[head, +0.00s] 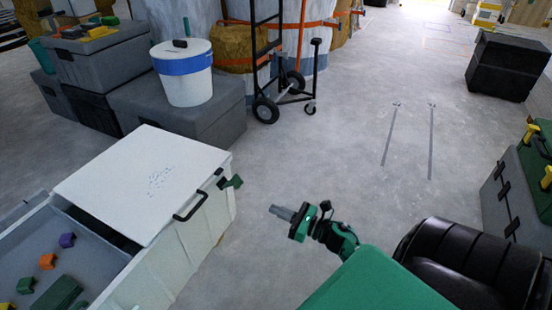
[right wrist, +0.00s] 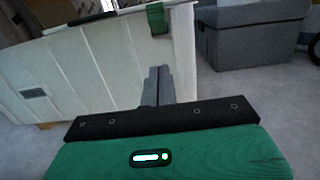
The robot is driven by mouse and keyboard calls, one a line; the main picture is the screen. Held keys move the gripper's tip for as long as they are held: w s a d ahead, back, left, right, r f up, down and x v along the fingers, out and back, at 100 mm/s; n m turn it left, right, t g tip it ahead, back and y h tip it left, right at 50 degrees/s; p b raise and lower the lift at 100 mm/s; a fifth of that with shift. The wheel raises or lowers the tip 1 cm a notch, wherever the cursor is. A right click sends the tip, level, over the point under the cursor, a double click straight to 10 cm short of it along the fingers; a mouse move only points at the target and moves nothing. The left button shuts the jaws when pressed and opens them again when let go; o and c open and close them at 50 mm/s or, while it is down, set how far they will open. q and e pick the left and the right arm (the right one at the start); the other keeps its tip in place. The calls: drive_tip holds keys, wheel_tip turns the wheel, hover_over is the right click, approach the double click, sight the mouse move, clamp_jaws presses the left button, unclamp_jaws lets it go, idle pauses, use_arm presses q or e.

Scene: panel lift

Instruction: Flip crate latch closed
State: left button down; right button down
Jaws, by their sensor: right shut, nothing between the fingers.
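The crate (head: 190,245) is white with ribbed walls, and its side wall (right wrist: 90,70) fills much of the right wrist view. A white lid panel (head: 130,180) with a black handle (head: 190,207) covers its far part; the near part is uncovered. A dark green latch (head: 231,182) sticks out by the lid's right edge, near the handle. My right gripper (head: 275,210) is shut and empty, apart from the crate, to the right of the latch. My left gripper is not visible.
Several small coloured blocks lie in the crate's uncovered part, including an orange one (head: 47,261). Grey boxes (head: 180,115) with a white bucket (head: 185,80) stand behind, beside a black hand truck (head: 270,105). A grey-green case (head: 515,195) stands at right. Open floor lies ahead.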

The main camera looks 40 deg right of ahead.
sight(231, 184)
drive_tip(key=w+a+r+b, duration=0.2)
drive_tip(key=w+a+r, duration=0.1)
drive_tip(key=w, duration=0.6)
drive_tip(key=shift+a+r+b, duration=0.35)
drive_tip(key=shift+b, duration=0.05)
